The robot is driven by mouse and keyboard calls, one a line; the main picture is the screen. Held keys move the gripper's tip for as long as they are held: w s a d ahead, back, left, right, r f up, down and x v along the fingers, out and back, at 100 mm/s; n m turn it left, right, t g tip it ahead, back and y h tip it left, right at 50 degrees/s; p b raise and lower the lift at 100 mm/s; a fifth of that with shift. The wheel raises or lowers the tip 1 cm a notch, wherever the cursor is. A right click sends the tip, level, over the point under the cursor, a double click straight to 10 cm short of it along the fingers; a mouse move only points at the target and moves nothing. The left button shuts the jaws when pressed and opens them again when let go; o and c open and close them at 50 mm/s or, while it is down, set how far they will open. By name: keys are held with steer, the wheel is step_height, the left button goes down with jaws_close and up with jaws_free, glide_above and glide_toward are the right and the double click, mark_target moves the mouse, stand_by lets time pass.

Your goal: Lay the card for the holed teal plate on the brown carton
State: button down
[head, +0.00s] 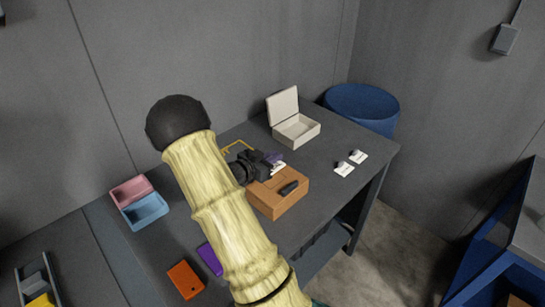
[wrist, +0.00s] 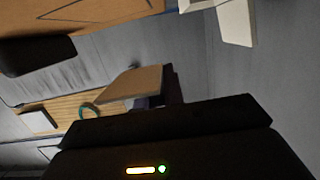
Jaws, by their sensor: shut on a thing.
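The brown carton (head: 265,200) stands on the dark table in the head view; its side also shows at the top of the wrist view (wrist: 95,14). My gripper (head: 275,160) is over the carton's far edge, shut on a small pale card (head: 279,168). In the wrist view the card (wrist: 135,84) sticks out from the fingers and looks tan; its markings cannot be read. I cannot tell whether it touches the carton. A black object (head: 289,187) lies on the carton top. I cannot make out a holed teal plate.
A blue drum (head: 362,105) stands beyond the table.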

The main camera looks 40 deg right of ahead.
steer(key=shift+f+b, duration=0.8)
steer(key=shift+f, duration=0.4)
steer(key=shift+f+b, duration=0.8)
steer(key=shift+f, duration=0.65)
stand_by(1.0)
steer(key=c, duration=1.4)
jaws_free()
steer(key=shift+c, duration=0.2)
steer(key=shift+a, duration=0.1)
steer(key=b+v, duration=0.1)
steer(key=v, duration=1.6)
steer(key=shift+a+b, duration=0.2)
steer(key=shift+b, duration=0.1)
steer(key=shift+r, duration=0.15)
